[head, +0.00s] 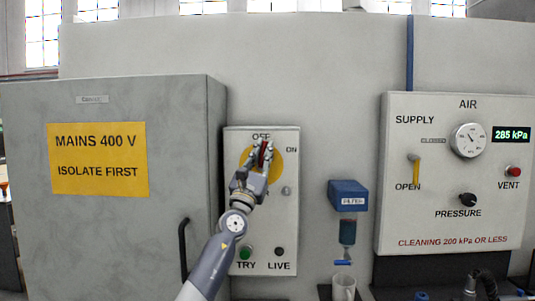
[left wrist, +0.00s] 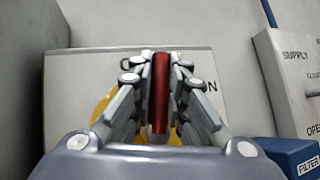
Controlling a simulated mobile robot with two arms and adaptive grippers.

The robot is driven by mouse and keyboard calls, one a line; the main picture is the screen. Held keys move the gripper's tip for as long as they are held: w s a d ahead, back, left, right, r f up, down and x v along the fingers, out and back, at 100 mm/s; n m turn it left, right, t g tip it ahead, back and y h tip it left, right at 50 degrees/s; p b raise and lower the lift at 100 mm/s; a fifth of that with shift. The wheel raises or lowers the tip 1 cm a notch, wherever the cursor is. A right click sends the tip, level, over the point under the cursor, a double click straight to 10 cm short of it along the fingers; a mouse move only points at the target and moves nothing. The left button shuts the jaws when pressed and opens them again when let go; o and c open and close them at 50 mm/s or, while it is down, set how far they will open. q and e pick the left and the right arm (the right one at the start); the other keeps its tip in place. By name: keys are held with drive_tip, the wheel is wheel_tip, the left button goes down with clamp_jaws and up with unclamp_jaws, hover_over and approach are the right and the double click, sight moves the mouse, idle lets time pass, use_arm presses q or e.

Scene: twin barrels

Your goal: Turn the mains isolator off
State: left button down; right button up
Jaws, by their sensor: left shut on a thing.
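The mains isolator is a pale panel (head: 286,222) with a yellow disc (head: 276,164) and a red handle (head: 264,153). The word OFF stands above the disc and ON at its upper right. My left gripper (head: 262,155) is shut on the red handle, with fingers on both sides of it. In the left wrist view the red handle (left wrist: 160,90) stands upright between the fingertips (left wrist: 160,88). In the head view the handle is near upright, pointing towards OFF, partly hidden by the fingers. A green TRY button (head: 246,253) and a dark LIVE lamp (head: 279,251) sit below.
A grey cabinet (head: 110,235) with a yellow mains sign (head: 98,160) stands at left. A blue filter (head: 348,196) and an air panel (head: 450,220) reading 285 kPa are at right. A white mug (head: 343,288) stands below the filter.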

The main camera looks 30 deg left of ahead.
use_arm(q)
drive_tip(key=shift+s+a+f+n+g+y+b, duration=0.1)
drive_tip(key=shift+a+n+g+y+b, duration=0.1)
drive_tip(key=shift+n+y, duration=1)
drive_tip(key=shift+s+a+n+g+y+b, duration=0.1)
drive_tip(key=shift+a+n+y+b, duration=0.1)
drive_tip(key=shift+n+y, duration=0.95)
drive_tip(key=shift+n, duration=0.35)
drive_tip(key=c, duration=1.8)
unclamp_jaws()
drive_tip(key=shift+c, duration=0.2)
drive_tip(key=shift+s, duration=0.1)
drive_tip(key=v, duration=1.1)
drive_tip(key=shift+s+f, duration=0.25)
drive_tip(key=shift+f, duration=0.05)
drive_tip(key=shift+d, duration=0.1)
